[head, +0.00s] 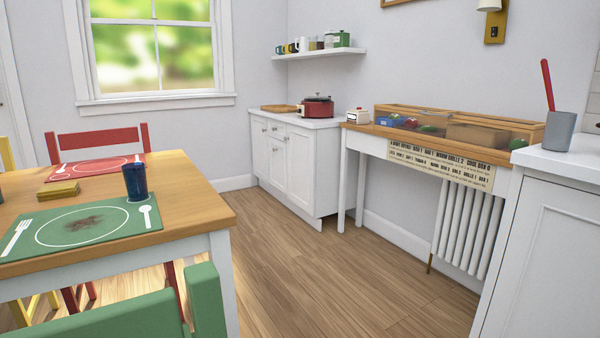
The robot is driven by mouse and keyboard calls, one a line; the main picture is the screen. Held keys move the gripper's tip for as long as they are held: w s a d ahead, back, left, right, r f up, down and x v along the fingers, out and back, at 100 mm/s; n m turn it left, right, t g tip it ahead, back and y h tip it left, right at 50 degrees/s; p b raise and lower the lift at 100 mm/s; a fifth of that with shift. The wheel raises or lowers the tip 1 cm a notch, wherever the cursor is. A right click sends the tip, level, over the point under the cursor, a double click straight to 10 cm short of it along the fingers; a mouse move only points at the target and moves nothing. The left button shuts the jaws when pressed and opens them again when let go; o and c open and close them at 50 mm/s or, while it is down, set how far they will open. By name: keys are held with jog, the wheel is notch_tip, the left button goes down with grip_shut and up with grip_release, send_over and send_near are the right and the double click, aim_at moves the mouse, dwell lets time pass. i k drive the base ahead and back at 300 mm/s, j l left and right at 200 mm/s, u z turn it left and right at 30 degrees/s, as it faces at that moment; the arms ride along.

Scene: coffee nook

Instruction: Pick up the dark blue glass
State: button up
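The dark blue glass (135,182) stands upright on the wooden dining table (190,190) at the left. It is at the far right corner of the green placemat (130,240), just behind the printed white spoon. The glass looks see-through and no contents can be made out. My gripper is not in view.
A red placemat (95,168) and a small yellow stack (58,189) share the table. A green chair (205,300) stands at the near side and a red chair (98,142) at the far side. Wooden floor (330,270) lies clear between the table and the white cabinets (295,160).

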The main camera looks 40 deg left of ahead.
aim_at(134, 174)
jog(key=i+u, duration=0.35)
jog(key=u, duration=0.15)
jog(key=i+l+u, duration=0.1)
jog(key=i+u, duration=0.25)
jog(key=u, duration=0.15)
